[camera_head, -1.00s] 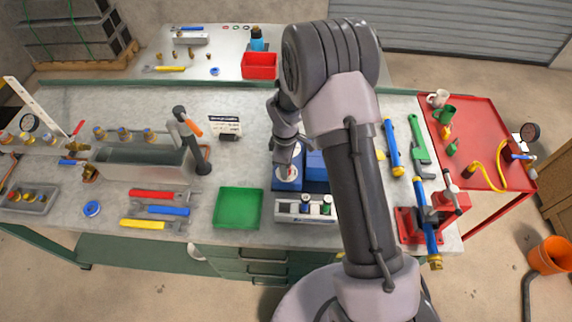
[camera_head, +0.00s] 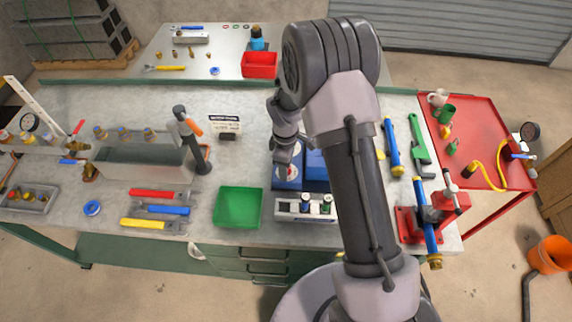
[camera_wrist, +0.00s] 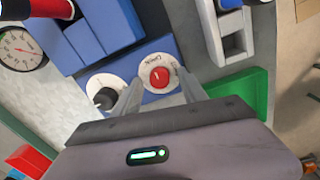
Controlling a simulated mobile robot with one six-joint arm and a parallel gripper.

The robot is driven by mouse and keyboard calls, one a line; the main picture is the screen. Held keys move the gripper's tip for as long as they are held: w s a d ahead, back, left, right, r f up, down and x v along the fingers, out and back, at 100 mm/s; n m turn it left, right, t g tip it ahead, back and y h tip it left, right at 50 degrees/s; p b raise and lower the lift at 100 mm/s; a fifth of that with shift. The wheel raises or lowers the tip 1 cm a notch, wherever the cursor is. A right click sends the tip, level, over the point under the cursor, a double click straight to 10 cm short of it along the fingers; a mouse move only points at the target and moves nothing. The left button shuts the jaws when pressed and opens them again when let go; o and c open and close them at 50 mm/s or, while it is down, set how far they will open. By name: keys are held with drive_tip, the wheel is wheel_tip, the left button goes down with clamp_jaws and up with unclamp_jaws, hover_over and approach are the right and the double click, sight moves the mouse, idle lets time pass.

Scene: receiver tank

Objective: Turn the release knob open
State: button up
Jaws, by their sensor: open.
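A red round knob (camera_wrist: 159,77) with a white mark on its face sits on a white lettered dial (camera_wrist: 153,64) in the wrist view. It is on the blue unit (camera_wrist: 110,28), which also shows in the head view (camera_head: 283,183). A second, black knob (camera_wrist: 105,98) on its own white dial is just left of it. My gripper (camera_wrist: 160,80) is open, with one finger on each side of the red knob. Whether the fingers touch the knob, I cannot tell. In the head view my gripper (camera_head: 287,160) is over the blue unit, partly hidden by my arm.
A round gauge (camera_wrist: 20,48) is at the upper left of the wrist view. A green tray (camera_head: 238,208) and a grey holder with bottles (camera_head: 295,209) stand close to the blue unit. An upright grey tool with an orange part (camera_head: 190,140) stands further left.

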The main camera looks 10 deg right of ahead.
wheel_tip(320, 180, up, 17)
drive_tip(key=p, duration=0.3)
drive_tip(key=shift+s+a+r+p, duration=0.15)
drive_tip(key=shift+s+r+p, duration=0.05)
drive_tip(key=shift+s+p, duration=0.1)
drive_tip(key=s+a+r+m+t+y+b, duration=0.1)
drive_tip(key=s+r+m+t+b, duration=0.1)
drive_tip(key=s+r+m+b, duration=0.55)
drive_tip(key=s+a+f+m+t+b, duration=0.1)
drive_tip(key=s+m+b, duration=0.2)
drive_tip(key=s, duration=0.5)
drive_tip(key=s+a+f+m+t+y+b, duration=0.1)
drive_tip(key=s+m+b, duration=0.3)
drive_tip(key=s, duration=0.5)
drive_tip(key=shift+s+a+f+m+t, duration=0.2)
drive_tip(key=shift+f+m+t, duration=0.55)
drive_tip(key=shift+m, duration=0.4)
